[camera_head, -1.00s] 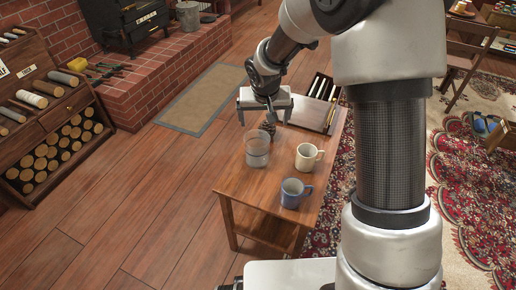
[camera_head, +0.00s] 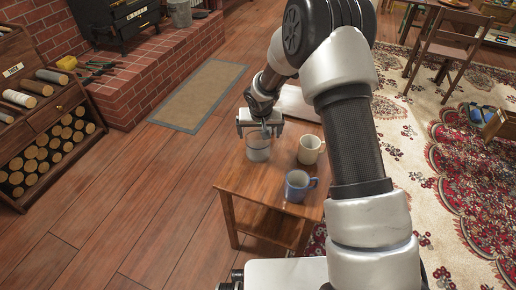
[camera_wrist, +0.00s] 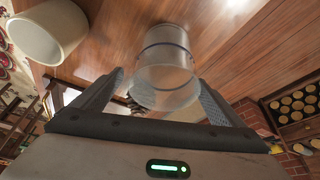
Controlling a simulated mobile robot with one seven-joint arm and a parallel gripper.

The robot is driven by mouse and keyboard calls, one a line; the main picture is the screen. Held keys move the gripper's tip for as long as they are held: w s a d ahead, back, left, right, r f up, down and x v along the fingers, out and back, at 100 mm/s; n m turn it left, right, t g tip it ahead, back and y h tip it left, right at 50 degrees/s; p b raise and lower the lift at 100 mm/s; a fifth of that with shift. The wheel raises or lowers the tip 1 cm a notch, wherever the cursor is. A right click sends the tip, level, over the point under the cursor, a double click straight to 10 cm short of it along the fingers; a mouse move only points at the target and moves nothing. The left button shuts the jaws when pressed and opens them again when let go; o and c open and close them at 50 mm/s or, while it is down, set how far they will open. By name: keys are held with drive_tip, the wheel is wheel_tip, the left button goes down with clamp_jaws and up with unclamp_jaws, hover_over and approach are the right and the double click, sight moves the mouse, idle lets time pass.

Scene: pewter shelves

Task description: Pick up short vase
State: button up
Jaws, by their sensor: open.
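The short vase is a clear, cylindrical glass vessel (camera_head: 258,152) standing on the small wooden table (camera_head: 237,175) in the head view. My gripper (camera_head: 260,134) is directly above and against its rim in that view, with the fingers pointing down. In the wrist view the vase (camera_wrist: 166,62) appears between and beyond the two spread fingers of my gripper (camera_wrist: 161,84). The gripper is open, with nothing clamped. I cannot tell how far down the vase sits between the fingers.
A cream mug (camera_head: 310,150) and a blue mug (camera_head: 296,187) stand right of the vase on the table. The cream mug (camera_wrist: 46,30) also shows in the wrist view. My arm hides part of the table's back right. Open floor lies left of the table.

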drive_tip(key=x, duration=0.2)
drive_tip(key=b+x, duration=0.1)
drive_tip(key=x, duration=0.2)
drive_tip(key=shift+s+a+f+b, duration=0.25)
drive_tip(key=shift+a+f+b, duration=0.05)
drive_tip(key=shift+f, duration=0.2)
drive_tip(key=shift+r, duration=0.1)
drive_tip(key=c, duration=1.4)
